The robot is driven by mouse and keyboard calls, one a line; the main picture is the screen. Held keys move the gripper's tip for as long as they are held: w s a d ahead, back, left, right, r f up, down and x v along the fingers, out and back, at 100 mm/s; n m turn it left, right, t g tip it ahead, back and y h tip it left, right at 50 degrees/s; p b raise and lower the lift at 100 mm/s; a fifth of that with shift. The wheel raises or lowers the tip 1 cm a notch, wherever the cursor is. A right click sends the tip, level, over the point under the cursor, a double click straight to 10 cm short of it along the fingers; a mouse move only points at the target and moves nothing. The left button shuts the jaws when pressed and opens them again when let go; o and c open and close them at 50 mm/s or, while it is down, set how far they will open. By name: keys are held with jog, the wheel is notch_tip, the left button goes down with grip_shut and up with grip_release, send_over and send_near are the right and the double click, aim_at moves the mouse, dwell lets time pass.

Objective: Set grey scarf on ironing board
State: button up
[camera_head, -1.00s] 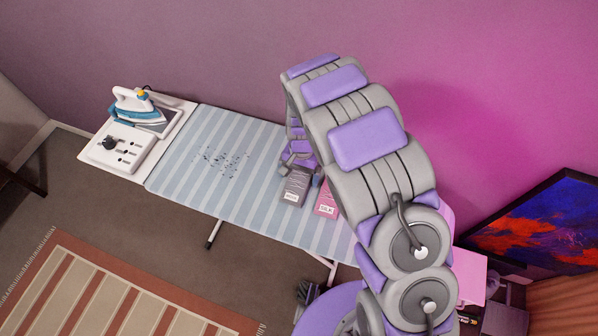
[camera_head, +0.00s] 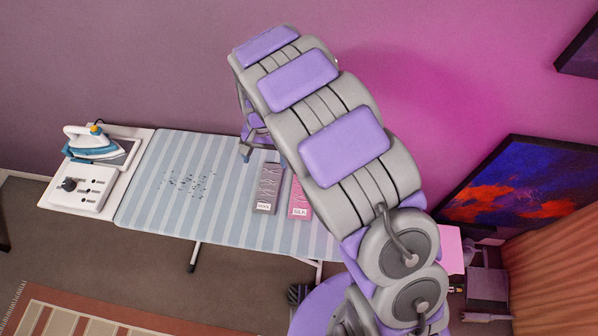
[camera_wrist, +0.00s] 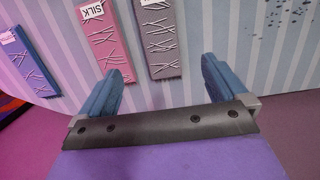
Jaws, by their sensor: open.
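The grey scarf (camera_head: 268,190) is a flat folded strip with a white label at its near end. It lies on the striped ironing board (camera_head: 218,215), beside a pink scarf marked SILK (camera_head: 299,199). In the wrist view the grey scarf (camera_wrist: 158,38) lies on the stripes beyond my fingers, apart from them. My gripper (camera_wrist: 164,75) is open, with nothing between its two blue fingers. In the head view my gripper (camera_head: 247,153) is above the board near the scarf's far end, partly hidden by my arm.
A blue folded scarf (camera_wrist: 30,62) lies left of the pink one (camera_wrist: 103,42) in the wrist view. Dark specks (camera_head: 186,183) mark the board's middle. A wall stands behind.

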jog(key=s+d+r, duration=0.4)
jog(key=d+r, duration=0.2)
jog(key=d, duration=0.2)
jog(key=s+d+r, duration=0.4)
jog(key=d+r, duration=0.3)
jog(key=d, duration=0.2)
jog(key=s+d+r, duration=0.1)
jog(key=s+d, duration=0.2)
jog(key=s, duration=0.4)
jog(key=s+d+r, duration=0.2)
jog(key=s+d, duration=0.1)
jog(key=s, duration=0.3)
jog(key=s+d+r+n, duration=0.1)
jog(key=s+d, duration=0.2)
jog(key=s, duration=0.4)
jog(key=shift+s+d+r, duration=0.15)
jog(key=shift+s+d, duration=0.15)
jog(key=shift+d, duration=0.05)
